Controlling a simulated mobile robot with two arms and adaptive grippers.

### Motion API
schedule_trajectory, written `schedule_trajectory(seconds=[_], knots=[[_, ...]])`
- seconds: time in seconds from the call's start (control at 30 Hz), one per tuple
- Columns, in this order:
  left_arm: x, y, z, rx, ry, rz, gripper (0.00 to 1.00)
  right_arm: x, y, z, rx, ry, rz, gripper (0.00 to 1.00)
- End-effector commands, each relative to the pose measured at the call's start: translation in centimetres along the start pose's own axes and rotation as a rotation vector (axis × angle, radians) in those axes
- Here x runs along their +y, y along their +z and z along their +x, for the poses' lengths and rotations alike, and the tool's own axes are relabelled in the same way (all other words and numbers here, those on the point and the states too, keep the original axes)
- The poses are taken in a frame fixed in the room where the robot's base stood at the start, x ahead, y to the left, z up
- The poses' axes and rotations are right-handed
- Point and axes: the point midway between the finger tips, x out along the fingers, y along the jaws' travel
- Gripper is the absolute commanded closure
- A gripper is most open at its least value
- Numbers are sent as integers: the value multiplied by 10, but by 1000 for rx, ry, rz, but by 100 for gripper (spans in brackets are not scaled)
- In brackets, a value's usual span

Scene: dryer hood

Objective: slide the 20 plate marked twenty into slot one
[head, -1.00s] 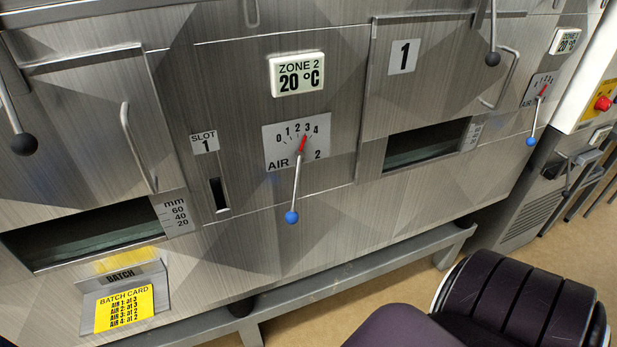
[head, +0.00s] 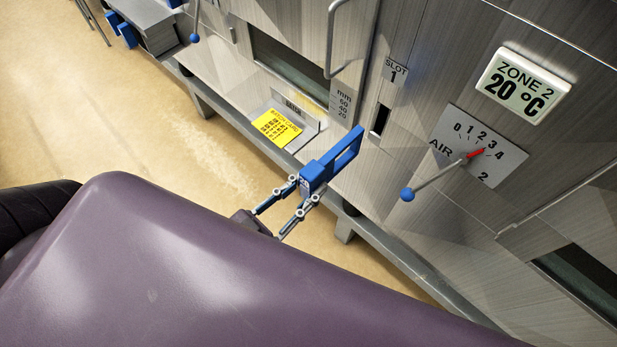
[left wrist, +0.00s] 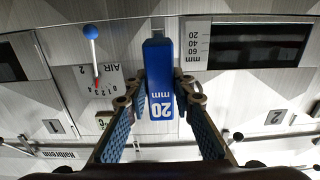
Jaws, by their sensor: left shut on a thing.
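A blue plate (head: 340,157) with a frame-like far end is held up in front of the dryer's metal face. My left gripper (head: 306,191) is shut on its near block. In the left wrist view the blue plate (left wrist: 160,62) reads "20 mm" and sits between both fingers of the left gripper (left wrist: 162,95). Slot one (head: 380,120) is a narrow dark upright opening under the "SLOT 1" label (head: 396,70). In the head view the plate is left of and below the slot, apart from it. My right gripper is not in view.
An air lever with a blue knob (head: 407,194) sticks out right of the slot. A metal rail (head: 400,262) runs below. Blue pieces (head: 121,28) show at the upper left.

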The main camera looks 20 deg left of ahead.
Motion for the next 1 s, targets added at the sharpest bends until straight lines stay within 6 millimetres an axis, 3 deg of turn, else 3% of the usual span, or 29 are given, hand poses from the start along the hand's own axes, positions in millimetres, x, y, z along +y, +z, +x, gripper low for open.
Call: schedule_trajectory(seconds=[0.17, 0.47, 1.0], knots=[[0, 0, 0, 3, -1, -1, 100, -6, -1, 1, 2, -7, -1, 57], [0, -3, 0, 3, -3, -2, 100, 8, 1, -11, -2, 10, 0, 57], [0, -1, 50, 4, -4, -1, 100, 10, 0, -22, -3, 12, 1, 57]])
